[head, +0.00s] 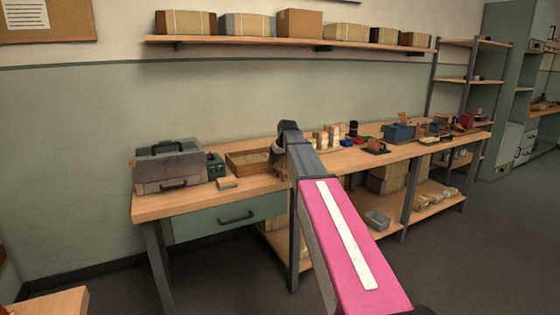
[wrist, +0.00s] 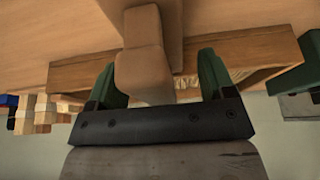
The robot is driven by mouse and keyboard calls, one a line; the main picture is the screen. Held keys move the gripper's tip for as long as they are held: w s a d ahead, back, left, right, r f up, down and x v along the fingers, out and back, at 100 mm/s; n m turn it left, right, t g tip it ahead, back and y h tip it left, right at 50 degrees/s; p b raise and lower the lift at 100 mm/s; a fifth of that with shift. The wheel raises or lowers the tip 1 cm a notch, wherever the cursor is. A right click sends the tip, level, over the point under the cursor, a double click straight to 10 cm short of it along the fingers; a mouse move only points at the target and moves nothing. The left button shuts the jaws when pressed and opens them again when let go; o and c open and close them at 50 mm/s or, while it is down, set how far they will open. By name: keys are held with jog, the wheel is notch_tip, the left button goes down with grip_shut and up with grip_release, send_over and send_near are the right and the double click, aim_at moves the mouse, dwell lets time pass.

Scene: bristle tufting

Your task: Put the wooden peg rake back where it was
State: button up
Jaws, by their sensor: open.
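My gripper (wrist: 158,62) is open in the wrist view, with a dark green finger on each side. A tan wooden piece (wrist: 142,55) with a blocky, stepped shape shows between the fingers; it may be the wooden peg rake, but I cannot tell for sure. I see a gap at the right finger; whether the left finger touches it is unclear. Behind it lies a shallow wooden tray (wrist: 75,75), which also shows on the bench in the head view (head: 236,167). In the head view my arm hides the gripper's fingertips and the spot under them.
Wooden blocks (head: 325,138), a blue bin (head: 399,132) and other small items crowd the bench to the right. A shelf (head: 270,41) with boxes hangs above.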

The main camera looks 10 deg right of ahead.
jog(key=v, duration=1.2)
jog(key=shift+r, duration=0.15)
